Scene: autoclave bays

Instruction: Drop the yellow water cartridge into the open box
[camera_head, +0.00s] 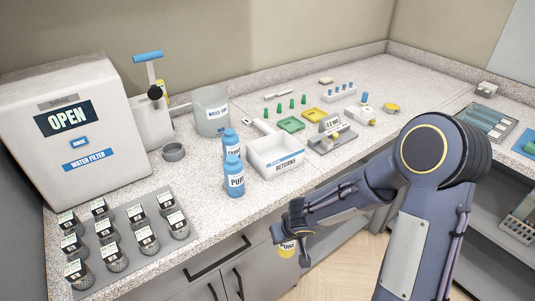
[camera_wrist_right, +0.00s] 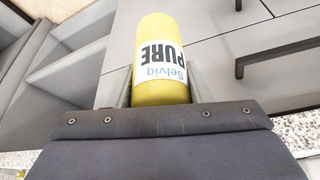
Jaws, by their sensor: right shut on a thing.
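The yellow water cartridge (camera_wrist_right: 162,75) has a white label reading "PURE" and fills the middle of the right wrist view. My right gripper (camera_head: 288,238) is shut on it, and only a small part of the cartridge (camera_head: 287,249) shows below the gripper in the head view. They are in front of the counter's front edge, over the cabinet fronts. The open box (camera_head: 283,168) is white, labelled "RETURNS", and stands on the counter behind and above the gripper in the picture. Its visible inside looks empty. My left gripper is not in view.
Two blue bottles (camera_head: 234,182) stand just left of the box. Green and yellow trays (camera_head: 291,124) lie behind the box. Drawer handles (camera_head: 217,258) project below the counter.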

